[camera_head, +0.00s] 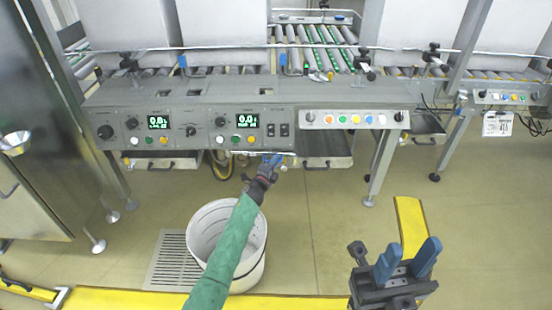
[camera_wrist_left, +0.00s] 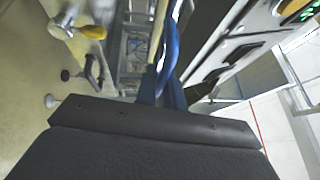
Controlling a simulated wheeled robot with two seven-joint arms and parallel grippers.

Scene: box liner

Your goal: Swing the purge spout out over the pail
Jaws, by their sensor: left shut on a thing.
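The white pail (camera_head: 252,272) stands on the floor below the control panel, open at the top, with my left forearm crossing in front of it. My left gripper (camera_head: 272,160) is at the lower front edge of the panel, above and a little right of the pail. Its blue fingers (camera_wrist_left: 165,82) are closed together in the left wrist view. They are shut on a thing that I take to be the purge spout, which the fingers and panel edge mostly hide. My right gripper (camera_head: 407,257) is open and empty at the lower right, well away from the panel.
The control panel (camera_head: 215,122) with displays, knobs and buttons runs above the pail. A floor grate (camera_head: 172,262) lies left of the pail. A steel cabinet (camera_head: 40,130) stands at the left. A support leg (camera_head: 383,165) stands right of my left gripper. Open floor lies between.

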